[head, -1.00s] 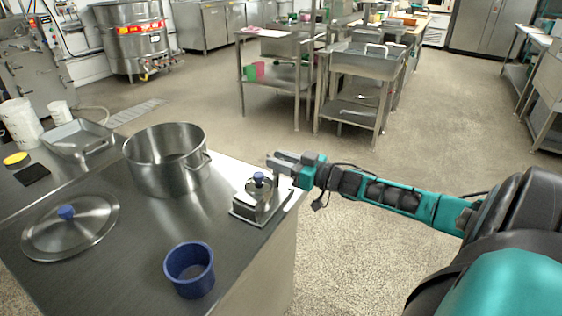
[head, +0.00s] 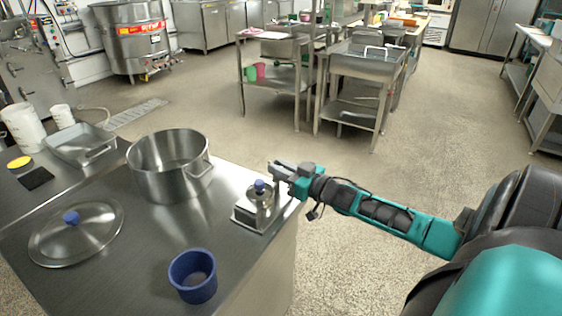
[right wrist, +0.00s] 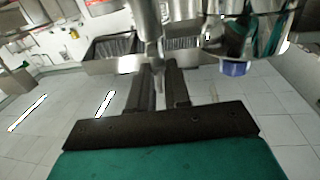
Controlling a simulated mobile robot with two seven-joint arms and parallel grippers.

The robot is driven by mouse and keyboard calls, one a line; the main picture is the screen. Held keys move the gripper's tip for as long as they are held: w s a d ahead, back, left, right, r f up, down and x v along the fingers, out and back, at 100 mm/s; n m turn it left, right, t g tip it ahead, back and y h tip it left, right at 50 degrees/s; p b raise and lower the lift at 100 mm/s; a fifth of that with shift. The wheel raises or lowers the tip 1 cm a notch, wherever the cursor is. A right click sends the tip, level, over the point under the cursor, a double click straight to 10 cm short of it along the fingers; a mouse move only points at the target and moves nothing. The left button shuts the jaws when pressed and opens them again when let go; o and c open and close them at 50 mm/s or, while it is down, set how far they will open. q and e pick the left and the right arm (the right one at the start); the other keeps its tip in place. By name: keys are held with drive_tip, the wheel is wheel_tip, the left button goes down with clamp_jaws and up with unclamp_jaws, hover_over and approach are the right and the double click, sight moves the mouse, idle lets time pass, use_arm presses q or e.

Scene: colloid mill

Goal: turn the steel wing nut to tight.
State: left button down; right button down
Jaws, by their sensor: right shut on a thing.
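A small steel device (head: 259,208) with a blue knob (head: 259,185) stands at the right edge of the steel table. My right gripper (head: 277,168) is beside the top of this device, coming in from the right. In the right wrist view its two dark fingers (right wrist: 160,75) are close together, with a slim steel piece (right wrist: 151,52) at their tips. I take this piece for the steel wing nut; its wings are mostly hidden by the fingers. How far the nut is turned cannot be told. My left gripper is not in view.
On the steel table (head: 130,235) are a large open pot (head: 170,182), a lid (head: 78,238) with a blue knob and a blue cup (head: 193,288). A shallow tray (head: 85,146) stands behind at the left. Open floor lies right of the table.

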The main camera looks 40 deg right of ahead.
drive_tip(key=m+h+p, duration=0.2)
drive_tip(key=h, duration=0.1)
drive_tip(key=shift+a+r+p, duration=0.2)
drive_tip(key=shift+a+p, duration=0.05)
drive_tip(key=shift+p, duration=0.1)
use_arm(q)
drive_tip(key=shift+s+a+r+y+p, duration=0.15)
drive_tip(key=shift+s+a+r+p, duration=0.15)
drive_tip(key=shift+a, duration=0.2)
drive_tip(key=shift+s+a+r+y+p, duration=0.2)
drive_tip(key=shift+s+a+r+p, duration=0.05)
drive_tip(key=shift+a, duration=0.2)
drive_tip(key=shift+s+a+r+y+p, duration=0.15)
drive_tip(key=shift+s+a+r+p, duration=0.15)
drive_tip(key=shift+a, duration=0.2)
use_arm(e)
drive_tip(key=shift+a+f+m+h, duration=0.15)
drive_tip(key=shift+m+h, duration=0.85)
drive_tip(key=shift+h, duration=0.7)
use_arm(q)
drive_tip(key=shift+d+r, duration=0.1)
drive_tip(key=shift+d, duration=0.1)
use_arm(e)
drive_tip(key=shift+h, duration=0.3)
drive_tip(key=c, duration=1.3)
unclamp_jaws()
